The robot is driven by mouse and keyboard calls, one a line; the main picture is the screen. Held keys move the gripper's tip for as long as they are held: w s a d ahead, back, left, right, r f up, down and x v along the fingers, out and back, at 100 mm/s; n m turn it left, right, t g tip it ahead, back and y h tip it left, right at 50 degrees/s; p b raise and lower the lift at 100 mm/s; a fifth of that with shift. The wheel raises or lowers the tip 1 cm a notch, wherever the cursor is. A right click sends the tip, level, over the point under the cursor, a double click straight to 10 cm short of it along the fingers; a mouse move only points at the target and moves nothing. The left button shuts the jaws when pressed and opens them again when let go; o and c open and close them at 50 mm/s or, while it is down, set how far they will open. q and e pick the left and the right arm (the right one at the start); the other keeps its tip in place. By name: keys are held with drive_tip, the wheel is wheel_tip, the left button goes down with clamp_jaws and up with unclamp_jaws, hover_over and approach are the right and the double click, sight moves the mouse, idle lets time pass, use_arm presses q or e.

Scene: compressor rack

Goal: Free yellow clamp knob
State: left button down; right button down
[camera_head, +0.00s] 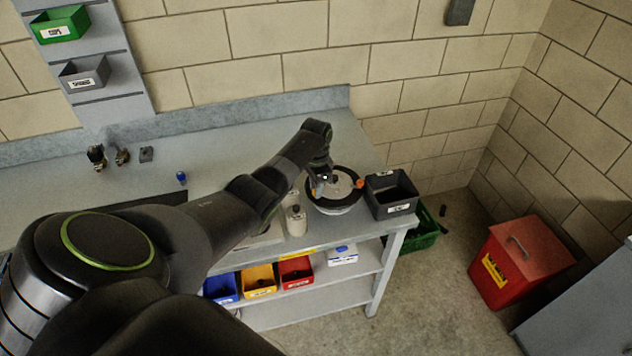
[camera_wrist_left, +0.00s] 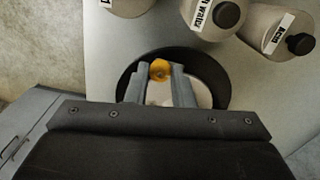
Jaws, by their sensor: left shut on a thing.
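The yellow clamp knob (camera_wrist_left: 160,69) shows in the left wrist view, round with a darker centre. It sits between the tips of my left gripper (camera_wrist_left: 158,76), whose two grey fingers are shut on it. Behind it is a round pale disc with a black rim (camera_wrist_left: 216,86), partly hidden by the fingers and wrist. In the head view my left gripper (camera_head: 318,188) reaches down over the left part of this black-rimmed disc (camera_head: 336,197), at the bench's right end. The knob is not clear there. A small orange piece (camera_head: 360,183) shows at the disc's right side. My right gripper is out of view.
Pale bottles (camera_head: 296,221) stand close left of the disc, also in the left wrist view (camera_wrist_left: 213,17). A dark grey bin (camera_head: 391,196) stands just right of it. A red lidded box (camera_head: 520,262) stands on the floor.

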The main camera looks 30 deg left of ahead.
use_arm(q)
drive_tip(key=n+p, duration=0.1)
drive_tip(key=n, duration=0.2)
drive_tip(key=shift+r+n, duration=0.15)
drive_tip(key=shift+n, duration=0.15)
drive_tip(key=shift+n+p, duration=0.3)
drive_tip(key=shift+n, duration=1.2)
drive_tip(key=c, duration=1.3)
unclamp_jaws()
drive_tip(key=shift+o, duration=0.2)
drive_tip(key=shift+r, duration=0.5)
wheel_tip(320, 180, up, 16)
drive_tip(key=b, duration=0.3)
drive_tip(key=shift+r, duration=0.15)
